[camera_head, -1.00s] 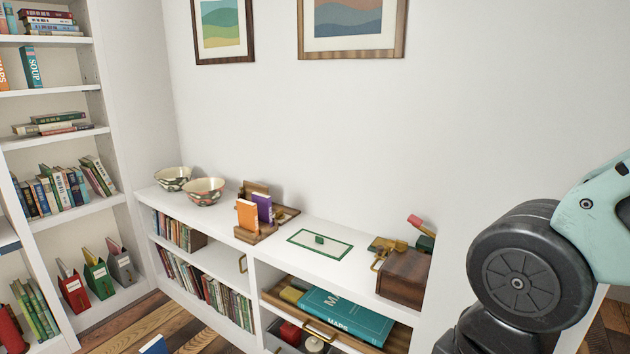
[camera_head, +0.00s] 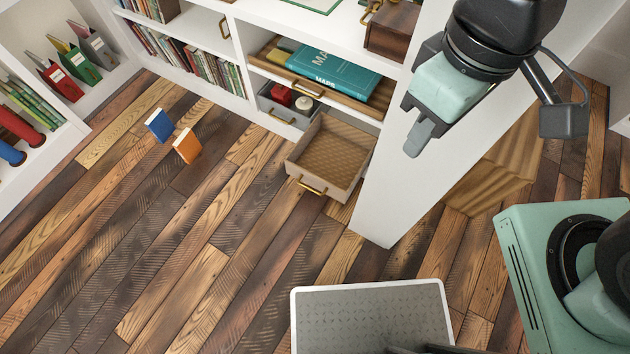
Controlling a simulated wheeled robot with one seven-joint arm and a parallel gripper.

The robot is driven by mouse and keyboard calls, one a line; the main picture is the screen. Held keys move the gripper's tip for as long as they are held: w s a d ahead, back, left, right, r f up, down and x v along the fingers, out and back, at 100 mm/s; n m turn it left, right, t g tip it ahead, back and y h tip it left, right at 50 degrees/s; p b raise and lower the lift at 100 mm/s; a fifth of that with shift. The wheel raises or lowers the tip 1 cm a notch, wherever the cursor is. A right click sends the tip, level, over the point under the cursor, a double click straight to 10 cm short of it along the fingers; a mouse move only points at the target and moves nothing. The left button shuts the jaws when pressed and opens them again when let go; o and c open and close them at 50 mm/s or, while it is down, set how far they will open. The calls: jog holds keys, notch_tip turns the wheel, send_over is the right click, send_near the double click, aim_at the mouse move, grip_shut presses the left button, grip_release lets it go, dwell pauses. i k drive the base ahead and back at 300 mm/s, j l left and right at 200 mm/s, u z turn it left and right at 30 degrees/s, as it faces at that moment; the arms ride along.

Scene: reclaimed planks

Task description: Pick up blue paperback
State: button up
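The blue paperback (camera_head: 158,124) stands upright on the wooden floor at the left, in front of the low white bookcase. An orange paperback (camera_head: 187,145) stands close beside it, to its right and nearer to me. My gripper (camera_head: 418,138) hangs at the upper right, pointing down, in front of the white bookcase end panel. It is well apart from both books. I see its finger end from the side, so I cannot tell how far it is open. I see nothing held in it.
An open, empty drawer (camera_head: 327,158) juts out from the low bookcase (camera_head: 245,38) between the books and my gripper. Tall shelves (camera_head: 95,103) stand at the left. A grey tray (camera_head: 370,322) with a white rim is at the bottom. Floor around the books is clear.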

aim_at(159, 124)
jog(key=u, duration=1.35)
jog(key=i+j, duration=0.2)
jog(key=i, duration=0.3)
jog(key=i+j, duration=0.2)
jog(key=i, duration=0.25)
jog(key=i+j, duration=0.2)
jog(key=i, duration=0.3)
jog(key=i+j+z, duration=0.1)
jog(key=i, duration=0.4)
jog(key=i+j, duration=0.6)
jog(key=i, duration=0.35)
